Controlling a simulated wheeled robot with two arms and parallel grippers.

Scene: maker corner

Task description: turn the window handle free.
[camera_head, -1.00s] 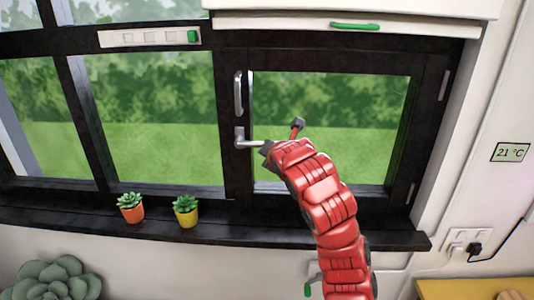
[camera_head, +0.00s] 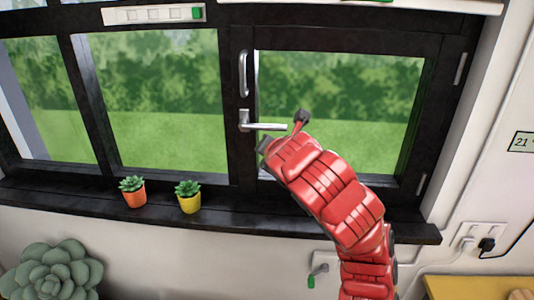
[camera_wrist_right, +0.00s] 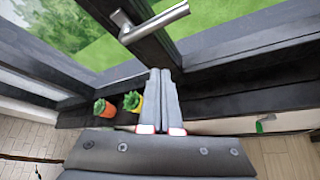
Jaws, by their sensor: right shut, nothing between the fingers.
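The silver window handle (camera_head: 262,126) sits on the dark post left of the right-hand window pane. Its lever points right, about level, and the handle also shows at the top of the right wrist view (camera_wrist_right: 155,22). My right gripper (camera_head: 264,144) is just below the lever in the head view, partly hidden behind my red wrist. In the right wrist view its fingers (camera_wrist_right: 161,72) are together and empty, with the lever beyond the tips and a gap between them. My left gripper is in neither view.
A dark sill (camera_head: 75,199) runs below the window. It bears an orange pot (camera_head: 134,198) and a yellow pot (camera_head: 189,204) with succulents, left of my arm. A vertical grab bar (camera_head: 243,73) is above the handle. A small green-tipped crank (camera_head: 312,279) is on the wall below.

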